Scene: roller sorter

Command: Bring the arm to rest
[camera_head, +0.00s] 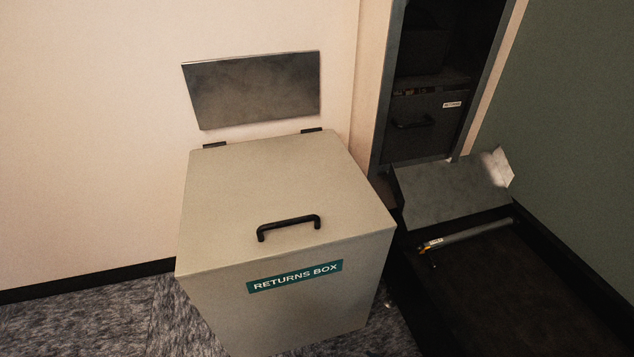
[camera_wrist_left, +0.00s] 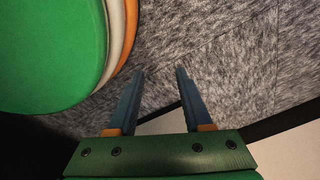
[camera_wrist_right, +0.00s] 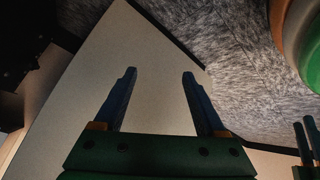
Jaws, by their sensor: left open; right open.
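My left gripper (camera_wrist_left: 158,88) shows in the left wrist view with its two blue fingers apart and nothing between them, over grey carpet. My right gripper (camera_wrist_right: 160,85) shows in the right wrist view with its fingers apart and empty, in front of a pale flat surface (camera_wrist_right: 150,60) and carpet. Neither gripper appears in the head view. Part of what looks like my own green and orange base shows at the edge of both wrist views.
A closed returns box (camera_head: 275,195) with a black lid handle (camera_head: 289,224) stands by the pale wall (camera_head: 90,120). A metal plate (camera_head: 255,90) is on the wall above. At right are a dark open cabinet (camera_head: 380,110), a tilted metal chute (camera_head: 455,190) and a grey roller (camera_head: 470,234).

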